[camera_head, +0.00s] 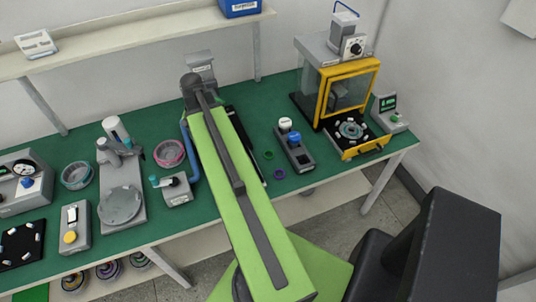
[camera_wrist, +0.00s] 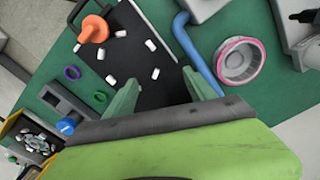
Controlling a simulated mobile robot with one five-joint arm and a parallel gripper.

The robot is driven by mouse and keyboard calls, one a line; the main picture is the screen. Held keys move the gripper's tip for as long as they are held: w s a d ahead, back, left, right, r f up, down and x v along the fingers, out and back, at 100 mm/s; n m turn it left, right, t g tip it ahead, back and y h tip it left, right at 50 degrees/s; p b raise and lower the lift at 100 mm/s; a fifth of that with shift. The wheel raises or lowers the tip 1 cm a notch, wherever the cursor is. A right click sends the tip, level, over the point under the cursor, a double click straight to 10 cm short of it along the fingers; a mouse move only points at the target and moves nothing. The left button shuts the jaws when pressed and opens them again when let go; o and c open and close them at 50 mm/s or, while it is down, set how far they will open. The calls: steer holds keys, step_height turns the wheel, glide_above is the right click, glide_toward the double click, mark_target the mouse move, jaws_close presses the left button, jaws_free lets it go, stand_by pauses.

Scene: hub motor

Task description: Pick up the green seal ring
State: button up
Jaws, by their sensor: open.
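The green seal ring (camera_head: 268,155) lies flat on the green bench top, beside a purple ring (camera_head: 279,173) and left of a small grey device. In the wrist view the green ring (camera_wrist: 100,96) is left of my gripper (camera_wrist: 160,80), close to its left finger but outside the jaws; the purple ring (camera_wrist: 71,72) is farther up and left. My gripper is open, with nothing between its green fingers, which show over a black mat (camera_wrist: 140,68). In the head view my arm hides the gripper.
A grey device with a blue knob (camera_wrist: 66,126) stands close to the rings. A blue tube (camera_wrist: 197,50) and a pink-rimmed dish (camera_wrist: 240,62) are right. A yellow-framed enclosure (camera_head: 346,92) stands behind.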

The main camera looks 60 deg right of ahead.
steer(key=s+d+m, duration=0.5)
steer(key=s+d, duration=0.4)
steer(key=d, duration=0.4)
steer(key=r+m, duration=0.1)
steer(key=m, duration=0.3)
glide_above(269, 155)
step_height(269, 155, down, 18)
steer(key=b, duration=1.7)
steer(key=shift+a+r, duration=0.1)
steer(key=shift+r, duration=0.25)
jaws_close()
